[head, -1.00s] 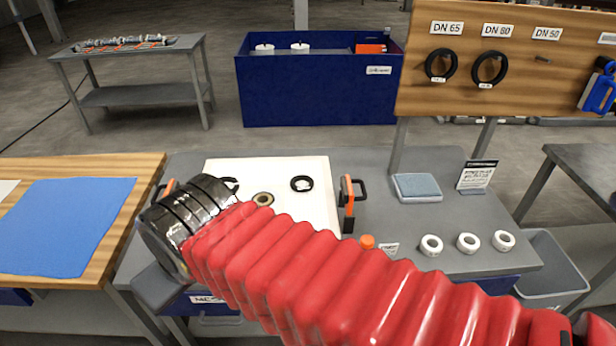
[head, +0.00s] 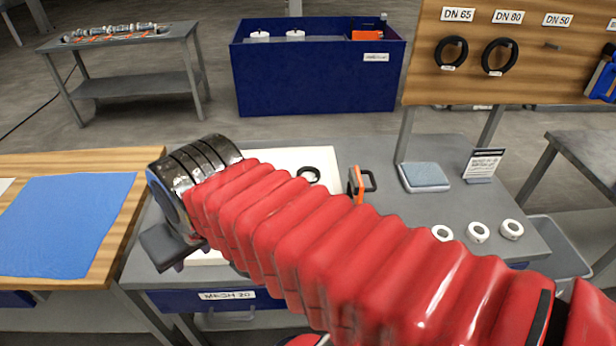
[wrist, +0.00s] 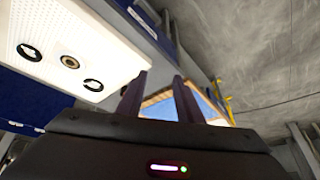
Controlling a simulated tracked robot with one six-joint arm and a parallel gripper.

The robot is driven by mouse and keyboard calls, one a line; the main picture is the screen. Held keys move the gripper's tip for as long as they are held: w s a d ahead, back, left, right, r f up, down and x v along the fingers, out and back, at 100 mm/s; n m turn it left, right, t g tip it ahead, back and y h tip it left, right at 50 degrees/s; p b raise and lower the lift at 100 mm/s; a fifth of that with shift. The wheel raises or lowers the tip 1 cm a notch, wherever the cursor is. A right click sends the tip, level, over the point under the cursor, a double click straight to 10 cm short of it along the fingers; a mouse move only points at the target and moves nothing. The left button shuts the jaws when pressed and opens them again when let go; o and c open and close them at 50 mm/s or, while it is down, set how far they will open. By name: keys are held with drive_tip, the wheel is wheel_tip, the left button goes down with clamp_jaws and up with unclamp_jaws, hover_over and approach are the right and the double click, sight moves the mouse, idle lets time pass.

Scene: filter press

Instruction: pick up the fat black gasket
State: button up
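A black gasket ring (head: 309,174) lies flat on a white board (head: 285,157), just past my red-sleeved arm. I cannot tell which black one is fatter. My gripper (wrist: 159,85) is open, its two dark fingers apart with nothing between them. It is clear of the rings, which lie left of the fingers in the wrist view. In the head view my arm hides the other two rings.
An orange-and-black handle (head: 357,186) stands at the board's right edge. Several white rings (head: 478,232) and a blue-grey pad (head: 424,177) sit on the grey bench. Black rings hang on the wooden panel (head: 425,88). A blue cloth (head: 65,222) covers the left table.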

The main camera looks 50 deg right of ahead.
drive_tip(key=w+d+m+g, duration=0.1)
drive_tip(key=w+d+m, duration=0.6)
drive_tip(key=d, duration=0.4)
drive_tip(key=w+d+m+g, duration=0.1)
drive_tip(key=w+d+m, duration=0.3)
drive_tip(key=d+m, duration=0.65)
drive_tip(key=s+d+f+m, duration=0.1)
drive_tip(key=d+f+m, duration=0.2)
drive_tip(key=d, duration=0.6)
drive_tip(key=s+d+f+m+y, duration=0.1)
drive_tip(key=d+m, duration=0.3)
drive_tip(key=d, duration=0.5)
drive_tip(key=s+d+f+m+y, duration=0.1)
drive_tip(key=s+d+f+m, duration=0.2)
drive_tip(key=d, duration=0.6)
drive_tip(key=shift+f+m+t, duration=0.3)
drive_tip(key=shift+f+m, duration=0.45)
drive_tip(key=shift+f, duration=0.05)
drive_tip(key=x, duration=0.8)
drive_tip(key=shift+w+a+f, duration=0.1)
drive_tip(key=shift+f, duration=0.2)
drive_tip(key=shift+f, duration=0.1)
